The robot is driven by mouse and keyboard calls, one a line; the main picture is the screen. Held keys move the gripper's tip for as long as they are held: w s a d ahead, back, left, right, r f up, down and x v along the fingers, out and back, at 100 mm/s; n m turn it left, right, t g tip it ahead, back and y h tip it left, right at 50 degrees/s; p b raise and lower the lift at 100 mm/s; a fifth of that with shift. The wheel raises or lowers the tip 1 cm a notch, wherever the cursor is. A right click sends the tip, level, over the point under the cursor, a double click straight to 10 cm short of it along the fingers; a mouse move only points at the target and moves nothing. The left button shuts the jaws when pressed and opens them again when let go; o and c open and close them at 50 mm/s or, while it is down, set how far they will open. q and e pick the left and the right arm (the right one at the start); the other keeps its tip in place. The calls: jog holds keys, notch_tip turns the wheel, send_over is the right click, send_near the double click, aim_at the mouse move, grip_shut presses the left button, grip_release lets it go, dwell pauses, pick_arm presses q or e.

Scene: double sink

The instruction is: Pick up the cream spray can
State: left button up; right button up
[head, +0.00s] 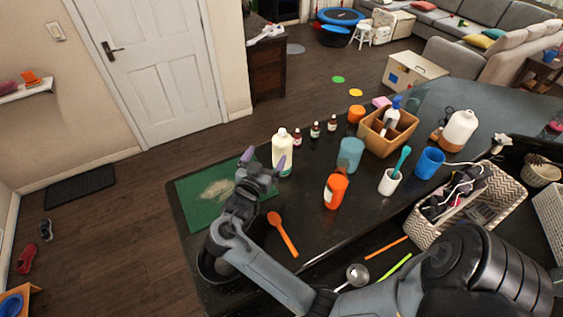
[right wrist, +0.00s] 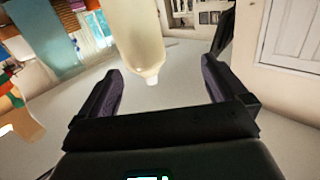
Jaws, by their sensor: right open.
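The cream spray can (head: 283,145) is a pale cylinder with a white cap. It stands upright on the dark counter near the right edge of the green mat (head: 196,212). My right gripper (head: 263,161) is open above the mat, just left of and in front of the can, with one finger overlapping the can's left side in the head view. In the right wrist view the can (right wrist: 138,38) appears cap-down, beyond the open right gripper (right wrist: 161,66), with nothing held between the fingers. The can's far end is cut off there. My left gripper is not in view.
Several small brown bottles (head: 315,131) stand right of the can. An orange spoon (head: 284,235) lies in front. The mat's left part is free.

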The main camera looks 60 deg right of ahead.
aim_at(277, 146)
jog(key=shift+s+m+g+h, duration=0.3)
jog(key=shift+g, duration=0.3)
jog(key=shift+s+d+r+g, duration=0.15)
jog(key=shift+r+g, duration=0.05)
jog(key=shift+g, duration=0.1)
jog(key=d, duration=0.4)
jog(key=shift+d+r+p, duration=0.15)
jog(key=shift+d+p, duration=1.1)
jog(key=shift+d, duration=1.55)
jog(key=shift+d+f, duration=0.2)
jog(key=shift+d, duration=0.15)
jog(key=c, duration=1.6)
jog(key=shift+c, duration=1)
grip_shut()
jog(key=shift+r, duration=0.1)
